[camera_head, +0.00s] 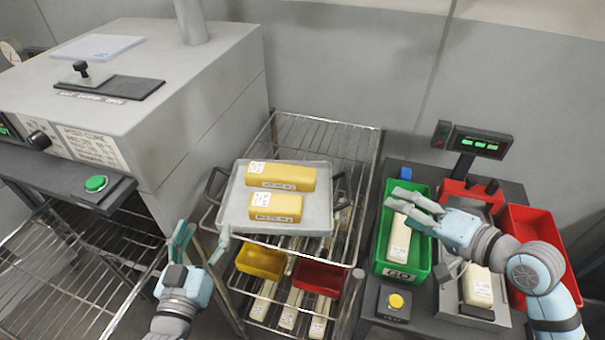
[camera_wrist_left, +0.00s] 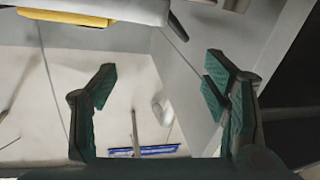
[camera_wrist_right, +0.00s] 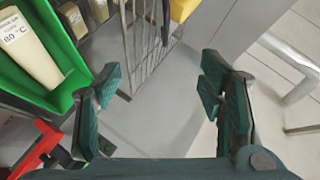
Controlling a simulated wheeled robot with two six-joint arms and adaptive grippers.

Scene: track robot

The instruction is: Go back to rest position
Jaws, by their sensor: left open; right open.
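My left gripper (camera_head: 202,243) is open and empty, held in front of the grey machine and left of the tray. In the left wrist view its spread fingers (camera_wrist_left: 158,95) have nothing between them. My right gripper (camera_head: 415,205) is open and appears above the green bin (camera_head: 382,264) in the head view. In the right wrist view its fingers (camera_wrist_right: 165,90) are apart and empty, with the green bin (camera_wrist_right: 62,98) to the left. A pale labelled block (camera_head: 400,240) lies in the green bin, partly covered by the right gripper in the head view.
A metal tray (camera_head: 236,208) with two yellow labelled blocks sits on the wire rack (camera_head: 330,125). Lower down are a yellow bin (camera_head: 262,262) and a red bin (camera_head: 320,280). At right are a scale display (camera_head: 476,143), another pale block (camera_head: 478,288) and a red bin (camera_head: 540,228).

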